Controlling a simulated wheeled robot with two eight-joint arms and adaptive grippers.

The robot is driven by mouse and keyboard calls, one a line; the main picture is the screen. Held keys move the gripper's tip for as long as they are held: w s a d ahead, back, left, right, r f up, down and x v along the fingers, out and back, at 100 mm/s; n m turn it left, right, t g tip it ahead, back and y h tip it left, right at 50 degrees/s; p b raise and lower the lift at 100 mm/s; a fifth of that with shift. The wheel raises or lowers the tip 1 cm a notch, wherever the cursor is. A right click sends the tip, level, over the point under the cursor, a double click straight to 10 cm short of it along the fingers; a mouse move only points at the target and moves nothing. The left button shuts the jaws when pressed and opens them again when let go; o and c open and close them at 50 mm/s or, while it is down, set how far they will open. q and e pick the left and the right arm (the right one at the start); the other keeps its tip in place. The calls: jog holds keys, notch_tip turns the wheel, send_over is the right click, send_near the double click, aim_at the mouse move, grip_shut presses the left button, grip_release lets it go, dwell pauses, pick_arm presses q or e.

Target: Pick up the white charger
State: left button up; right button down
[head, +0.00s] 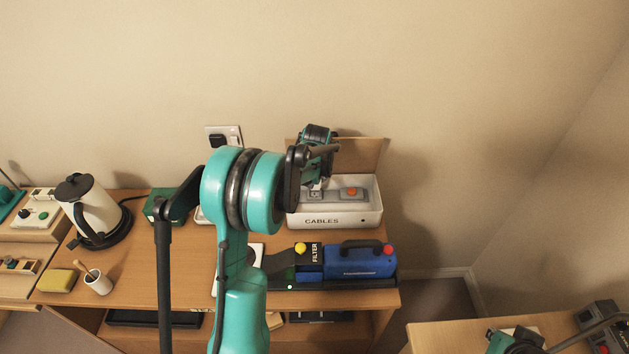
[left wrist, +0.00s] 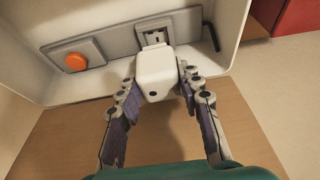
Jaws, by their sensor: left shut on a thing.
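The white charger (left wrist: 155,75) is a rounded block between the fingers of my left gripper (left wrist: 157,82) in the left wrist view. The gripper is shut on it, a finger on each side. The charger is right in front of the socket end of a grey power strip (left wrist: 110,48); I cannot tell if it is plugged in or just clear. In the head view my left gripper (head: 317,168) reaches down into the white CABLES box (head: 345,219) and mostly hides the charger. Part of my right gripper (head: 515,340) shows at the lower right, its fingers unclear.
The strip has an orange button (left wrist: 75,62). A black hook-shaped piece (left wrist: 211,38) is beside the charger in the box. A blue case (head: 355,261) in a dark tray stands in front of the box. A kettle (head: 92,208) is at left. A wall outlet (head: 224,137) is behind.

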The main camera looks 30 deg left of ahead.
pick_arm(q)
jog(key=s+d+r+p, duration=0.2)
jog(key=d+r, duration=0.4)
jog(key=d, duration=0.5)
jog(key=shift+s+r+p, duration=0.2)
jog(key=shift+s+p, duration=0.05)
jog(key=shift+p, duration=0.2)
jog(key=shift+s, duration=0.1)
